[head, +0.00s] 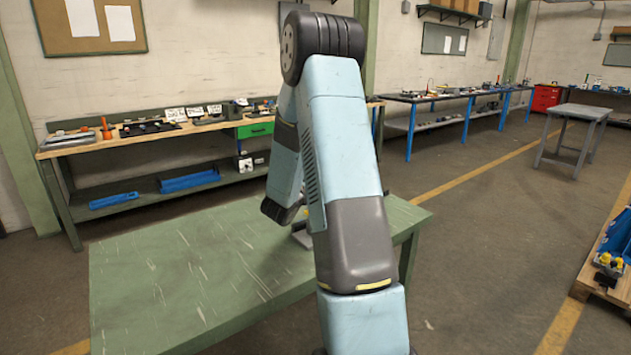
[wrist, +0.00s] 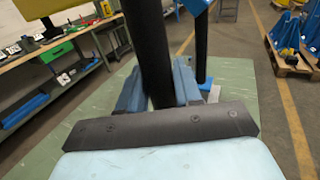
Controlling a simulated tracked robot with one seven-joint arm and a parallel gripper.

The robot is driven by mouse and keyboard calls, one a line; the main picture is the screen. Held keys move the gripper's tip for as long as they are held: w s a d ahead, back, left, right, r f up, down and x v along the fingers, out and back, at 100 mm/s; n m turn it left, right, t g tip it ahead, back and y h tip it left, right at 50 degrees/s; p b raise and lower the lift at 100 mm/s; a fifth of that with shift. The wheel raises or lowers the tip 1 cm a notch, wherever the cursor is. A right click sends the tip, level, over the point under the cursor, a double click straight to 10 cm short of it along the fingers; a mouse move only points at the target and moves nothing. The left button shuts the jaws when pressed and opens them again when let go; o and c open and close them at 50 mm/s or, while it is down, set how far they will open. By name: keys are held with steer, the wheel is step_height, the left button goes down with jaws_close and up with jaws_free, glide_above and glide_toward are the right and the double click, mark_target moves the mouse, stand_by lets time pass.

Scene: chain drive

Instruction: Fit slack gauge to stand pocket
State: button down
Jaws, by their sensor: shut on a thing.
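A yellow piece (wrist: 58,7), cut off by the top edge, is close to the camera and looks like part of the slack gauge that my gripper is shut on.
The green table (head: 165,270) is bare on its left side. A wooden workbench (head: 125,140) with tools and blue bins stands behind by the wall. A blue-legged bench (head: 455,95) and a grey table (head: 580,112) stand farther right. A pallet (head: 600,275) with parts is at the right edge.

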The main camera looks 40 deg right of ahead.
steer(key=shift+f, duration=1.4)
stand_by(0.4)
steer(key=c, duration=1)
jaws_free()
steer(key=shift+c, duration=0.2)
steer(key=o, duration=0.4)
steer(key=shift+c, duration=0.2)
steer(key=shift+f, duration=0.1)
steer(key=shift+f, duration=0.1)
steer(key=shift+a, duration=0.15)
steer(key=v, duration=1.3)
steer(key=shift+s+a, duration=0.2)
